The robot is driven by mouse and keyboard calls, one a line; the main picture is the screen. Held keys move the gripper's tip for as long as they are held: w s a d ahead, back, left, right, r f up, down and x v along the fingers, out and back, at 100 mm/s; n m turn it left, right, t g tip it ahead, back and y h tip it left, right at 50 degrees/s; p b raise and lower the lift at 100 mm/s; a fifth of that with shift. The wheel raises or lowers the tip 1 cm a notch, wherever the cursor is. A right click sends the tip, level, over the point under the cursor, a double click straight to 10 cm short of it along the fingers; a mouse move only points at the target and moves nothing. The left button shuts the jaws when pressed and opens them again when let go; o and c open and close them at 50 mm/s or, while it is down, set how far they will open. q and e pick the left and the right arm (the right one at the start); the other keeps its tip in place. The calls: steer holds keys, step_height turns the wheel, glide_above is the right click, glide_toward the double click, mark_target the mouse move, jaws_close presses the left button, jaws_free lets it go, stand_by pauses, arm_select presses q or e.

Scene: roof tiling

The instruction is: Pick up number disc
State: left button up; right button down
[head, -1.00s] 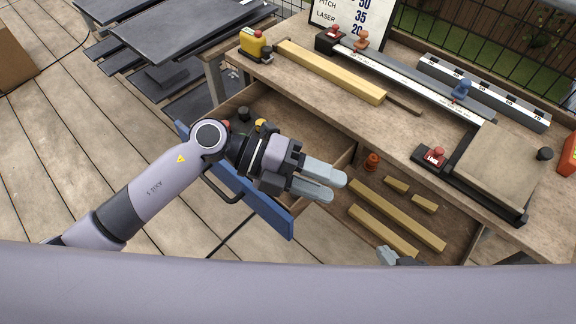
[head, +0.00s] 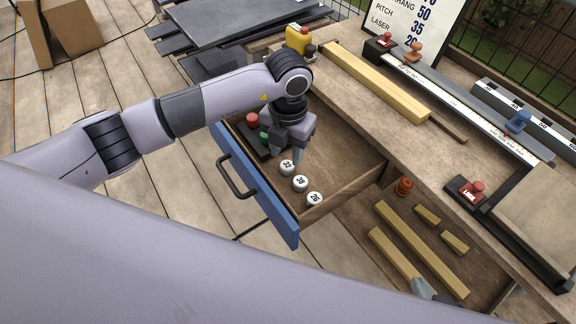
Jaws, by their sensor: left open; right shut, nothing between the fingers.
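Three white number discs lie in a row in the open drawer (head: 345,190): disc 32 (head: 287,167), disc 38 (head: 300,183) and disc 26 (head: 314,199). My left gripper (head: 285,156) points down into the drawer with its fingers apart. Its fingertips are close to disc 32; I cannot tell whether they touch it. Only the tip of my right gripper (head: 428,290) shows at the bottom, shut and empty, near the wooden strips.
A red knob (head: 252,118) and a green knob (head: 265,135) sit at the drawer's left end. The bench (head: 400,130) carries a yellow bar (head: 375,80) and a red-knobbed block (head: 468,190).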

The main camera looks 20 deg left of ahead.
mark_target(287, 165)
arm_select(q)
step_height(287, 165, down, 4)
steer(key=shift+r, duration=0.1)
steer(key=c, duration=0.7)
steer(key=shift+o, duration=0.2)
steer(key=shift+r, duration=0.2)
